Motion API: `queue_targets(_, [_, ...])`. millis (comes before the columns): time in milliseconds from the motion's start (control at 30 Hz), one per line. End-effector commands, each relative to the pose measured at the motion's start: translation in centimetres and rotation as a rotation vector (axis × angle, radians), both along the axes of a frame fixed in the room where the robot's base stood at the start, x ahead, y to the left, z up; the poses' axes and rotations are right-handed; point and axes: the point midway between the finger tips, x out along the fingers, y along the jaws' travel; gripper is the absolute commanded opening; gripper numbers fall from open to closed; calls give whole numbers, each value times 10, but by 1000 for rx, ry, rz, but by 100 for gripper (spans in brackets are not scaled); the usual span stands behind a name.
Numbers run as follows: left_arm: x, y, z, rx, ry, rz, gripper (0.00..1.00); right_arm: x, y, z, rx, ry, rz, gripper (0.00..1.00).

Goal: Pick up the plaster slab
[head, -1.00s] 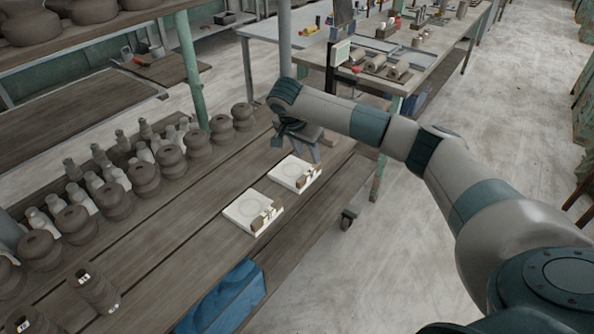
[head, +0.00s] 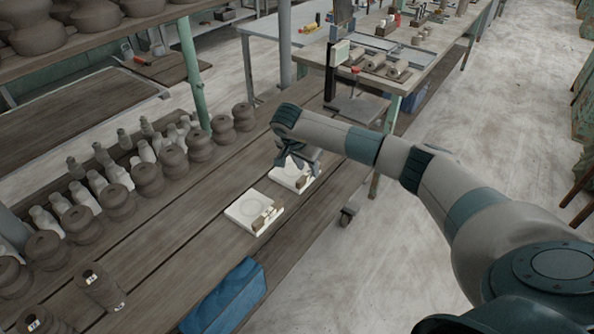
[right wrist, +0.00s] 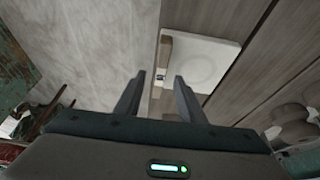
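Two pale square plaster slabs lie flat on the wooden bench in the head view. The nearer plaster slab (head: 246,207) is in plain sight, with a round mark and a brown strip along its right edge. The farther plaster slab (head: 283,181) is partly hidden by my right gripper (head: 298,165), which hangs over it. In the right wrist view, one plaster slab (right wrist: 205,60) lies ahead and right of the open, empty gripper (right wrist: 159,82); I cannot tell which slab it is. My left gripper is not in view.
Rows of dark clay pots (head: 147,179) and pale bottles (head: 117,174) stand along the bench's left side. A worktable (head: 420,62) with tools stands beyond. The bench between pots and slabs is clear.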

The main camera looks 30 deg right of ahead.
Motion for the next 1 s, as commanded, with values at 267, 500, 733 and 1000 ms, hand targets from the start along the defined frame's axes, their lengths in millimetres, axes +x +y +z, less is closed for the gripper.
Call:
queue_targets(267, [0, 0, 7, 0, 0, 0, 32, 3, -7, -17, -1, -1, -1, 36])
queue_targets(500, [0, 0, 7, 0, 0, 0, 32, 3, -7, -16, -1, -1, -1, 36])
queue_targets(733, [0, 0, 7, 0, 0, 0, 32, 3, -8, -16, -1, -1, -2, 36])
queue_targets(1000, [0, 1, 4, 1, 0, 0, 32, 3, -8, -18, -2, -1, -2, 36])
